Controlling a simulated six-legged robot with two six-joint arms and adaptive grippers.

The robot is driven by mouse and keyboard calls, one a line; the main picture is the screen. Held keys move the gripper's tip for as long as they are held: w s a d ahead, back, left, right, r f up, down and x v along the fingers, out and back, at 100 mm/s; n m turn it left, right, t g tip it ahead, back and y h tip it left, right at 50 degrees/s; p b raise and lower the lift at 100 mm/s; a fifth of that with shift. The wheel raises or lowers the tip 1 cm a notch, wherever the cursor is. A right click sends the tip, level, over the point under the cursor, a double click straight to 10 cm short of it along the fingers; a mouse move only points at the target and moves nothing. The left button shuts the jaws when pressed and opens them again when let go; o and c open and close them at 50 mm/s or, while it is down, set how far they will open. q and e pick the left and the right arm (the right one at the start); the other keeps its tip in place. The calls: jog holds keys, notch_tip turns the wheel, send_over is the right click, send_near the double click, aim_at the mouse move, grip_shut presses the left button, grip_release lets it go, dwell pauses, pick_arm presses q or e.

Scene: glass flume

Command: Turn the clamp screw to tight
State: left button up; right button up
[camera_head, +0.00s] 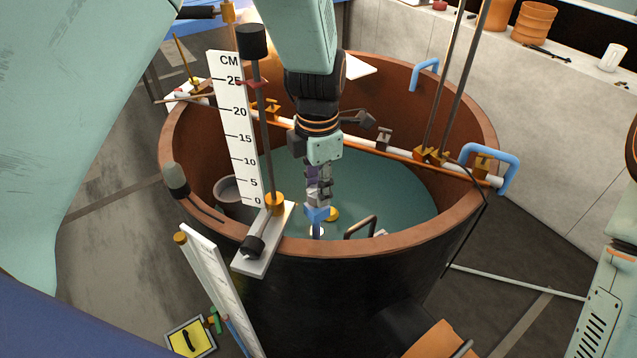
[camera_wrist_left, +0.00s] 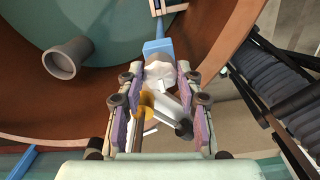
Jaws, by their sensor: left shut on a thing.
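My left gripper (camera_head: 318,195) reaches down into the round tank near its front wall. It is shut on a pale grey knob, which looks like the clamp screw (camera_wrist_left: 160,71), between its purple-lined fingers in the left wrist view. A blue block (camera_wrist_left: 157,47), apparently the clamp body, sits just beyond the knob. It also shows right below the fingertips in the head view (camera_head: 316,214). The fingers hide most of the knob in the head view, and I cannot tell how far it is turned. My right gripper is not in view.
A white CM scale (camera_head: 236,130) and a rod with a black top stand close left of my left gripper. The tank's brown rim (camera_head: 400,252) surrounds greenish water (camera_head: 400,200). A pipe crosses behind the gripper. Blue handles (camera_head: 492,156) are at the right.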

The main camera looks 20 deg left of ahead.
pick_arm(q)
jog(key=shift+s+f, duration=0.1)
jog(key=shift+s, duration=0.05)
jog(key=o, duration=1.1)
jog(key=shift+a, duration=0.1)
jog(key=shift+o, duration=0.2)
jog(key=shift+m, duration=0.3)
